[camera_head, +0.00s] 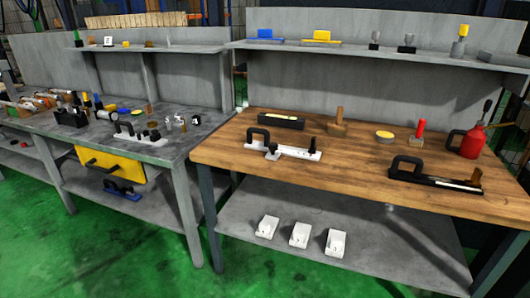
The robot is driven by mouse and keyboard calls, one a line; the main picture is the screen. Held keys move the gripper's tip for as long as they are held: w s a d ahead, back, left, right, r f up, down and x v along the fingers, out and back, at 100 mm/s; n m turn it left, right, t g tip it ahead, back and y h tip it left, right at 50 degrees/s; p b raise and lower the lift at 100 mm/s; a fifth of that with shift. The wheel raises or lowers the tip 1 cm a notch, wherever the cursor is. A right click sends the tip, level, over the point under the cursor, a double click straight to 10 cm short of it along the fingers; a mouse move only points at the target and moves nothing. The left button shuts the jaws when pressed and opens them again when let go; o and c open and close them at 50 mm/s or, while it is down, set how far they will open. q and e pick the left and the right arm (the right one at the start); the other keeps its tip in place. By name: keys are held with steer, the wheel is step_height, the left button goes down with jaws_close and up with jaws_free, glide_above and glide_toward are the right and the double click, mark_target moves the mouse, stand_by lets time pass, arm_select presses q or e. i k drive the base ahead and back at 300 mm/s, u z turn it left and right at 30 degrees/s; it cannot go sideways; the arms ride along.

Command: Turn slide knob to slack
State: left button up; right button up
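No slide knob can be picked out for certain at this distance. A white plate device (299,152) with a black loop handle and small dark knobs lies on the wooden bench (350,190). A similar white device (137,136) with a black handle and dark knobs lies on the grey bench at left. A long black device (436,179) with a loop handle lies at the right of the wooden bench. Whether any knob is tight or slack cannot be seen. Neither of my grippers is in view.
A red oil can (468,142), a red-handled tool (418,133), a round yellow-topped tin (385,136) and a black tray (281,121) stand on the wooden bench. White blocks (299,235) sit on its lower shelf. A yellow drawer (112,163) hangs under the grey bench. The green floor in front is clear.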

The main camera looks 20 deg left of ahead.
mark_target(273, 147)
steer(key=u, duration=0.2)
steer(key=i, duration=0.9)
steer(key=u, duration=0.5)
